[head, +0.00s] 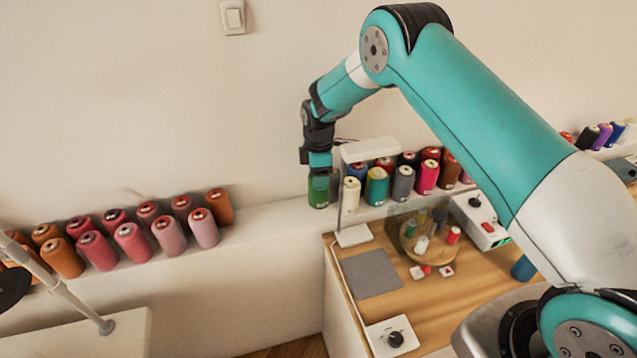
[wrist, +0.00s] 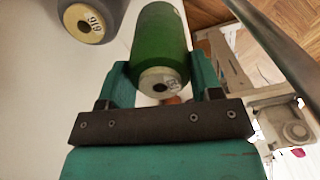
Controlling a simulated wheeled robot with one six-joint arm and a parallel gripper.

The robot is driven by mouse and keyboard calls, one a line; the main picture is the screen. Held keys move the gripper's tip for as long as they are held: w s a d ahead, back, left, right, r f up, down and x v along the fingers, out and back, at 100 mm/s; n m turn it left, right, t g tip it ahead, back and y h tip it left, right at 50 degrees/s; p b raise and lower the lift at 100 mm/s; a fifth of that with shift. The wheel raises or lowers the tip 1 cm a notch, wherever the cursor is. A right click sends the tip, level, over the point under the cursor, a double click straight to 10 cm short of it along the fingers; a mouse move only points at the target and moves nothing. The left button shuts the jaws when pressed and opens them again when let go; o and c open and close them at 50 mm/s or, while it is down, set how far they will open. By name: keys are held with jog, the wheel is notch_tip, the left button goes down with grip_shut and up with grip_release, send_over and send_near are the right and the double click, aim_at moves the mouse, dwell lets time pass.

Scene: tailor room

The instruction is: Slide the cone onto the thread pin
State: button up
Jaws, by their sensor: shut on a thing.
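My gripper (head: 319,165) is shut on a green thread cone (head: 318,194) at the left end of the row of cones on the wall ledge. In the wrist view the green cone (wrist: 160,40) lies between the two teal fingers of my gripper (wrist: 163,78), with its pale, holed end facing the camera. I cannot tell whether the cone touches the ledge. I cannot make out a bare thread pin in either view; one may be hidden.
A cream cone (head: 351,193) and a teal cone (head: 377,187) stand just right of the green one. A white lamp (head: 369,149) is close by. Pink and orange cones (head: 131,242) stand farther left. The ledge between (head: 262,206) is clear.

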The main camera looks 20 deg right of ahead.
notch_tip(320, 180, down, 5)
jog(key=shift+r+p, duration=0.2)
jog(key=shift+p, duration=0.4)
jog(key=shift+f, duration=0.25)
jog(key=o, duration=1)
jog(key=shift+r, duration=0.1)
